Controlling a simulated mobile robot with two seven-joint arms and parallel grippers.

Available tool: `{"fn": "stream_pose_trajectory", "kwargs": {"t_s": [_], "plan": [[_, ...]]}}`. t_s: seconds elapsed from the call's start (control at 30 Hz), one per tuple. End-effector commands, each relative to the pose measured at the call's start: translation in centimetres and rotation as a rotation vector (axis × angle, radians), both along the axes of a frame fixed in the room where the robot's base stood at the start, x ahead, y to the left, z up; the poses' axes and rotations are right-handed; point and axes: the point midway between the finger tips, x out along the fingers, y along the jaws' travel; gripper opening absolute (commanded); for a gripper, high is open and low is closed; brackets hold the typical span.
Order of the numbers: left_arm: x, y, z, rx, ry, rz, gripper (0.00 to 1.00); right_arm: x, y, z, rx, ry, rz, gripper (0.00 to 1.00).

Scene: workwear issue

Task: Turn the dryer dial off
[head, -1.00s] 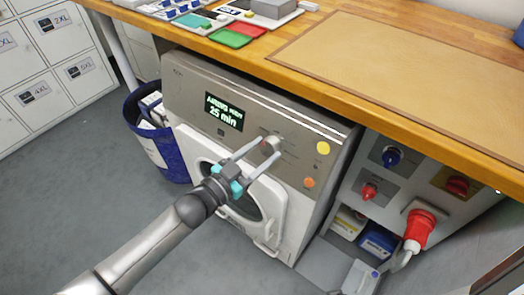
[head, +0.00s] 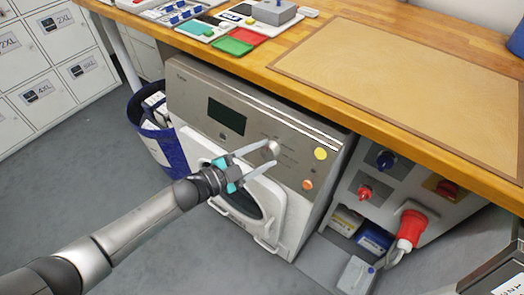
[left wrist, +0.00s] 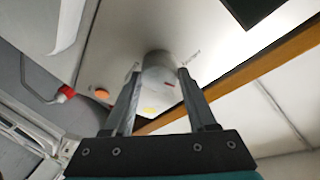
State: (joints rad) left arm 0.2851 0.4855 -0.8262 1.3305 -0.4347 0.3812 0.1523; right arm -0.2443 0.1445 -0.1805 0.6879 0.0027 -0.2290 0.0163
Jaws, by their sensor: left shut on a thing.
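The dryer (head: 190,90) stands under the wooden counter, its round door closed on the front. Its display (head: 227,115) is dark and shows no text. My right gripper is not in view.
Yellow (head: 320,154) and orange (head: 307,185) buttons sit right of the dial. A socket panel with a red plug (head: 411,227) is further right. A blue bin (head: 165,145) stands left of the dryer. The wooden counter (head: 230,63) overhangs above.

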Motion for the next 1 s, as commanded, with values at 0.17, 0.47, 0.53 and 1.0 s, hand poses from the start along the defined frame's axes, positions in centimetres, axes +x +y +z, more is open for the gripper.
{"fn": "stream_pose_trajectory", "kwargs": {"t_s": [0.17,0.47,0.53,1.0], "plan": [[0.01,0.04,0.11,0.062,-0.045,-0.024,0.02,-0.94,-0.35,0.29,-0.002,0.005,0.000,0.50],[0.01,0.04,0.02,0.103,-0.073,-0.040,0.02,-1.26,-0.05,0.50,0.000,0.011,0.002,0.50],[0.01,0.04,0.01,0.104,-0.075,-0.041,0.02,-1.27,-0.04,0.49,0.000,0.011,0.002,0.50],[0.02,0.04,0.01,0.103,-0.073,-0.040,0.79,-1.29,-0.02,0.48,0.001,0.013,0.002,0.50]]}}
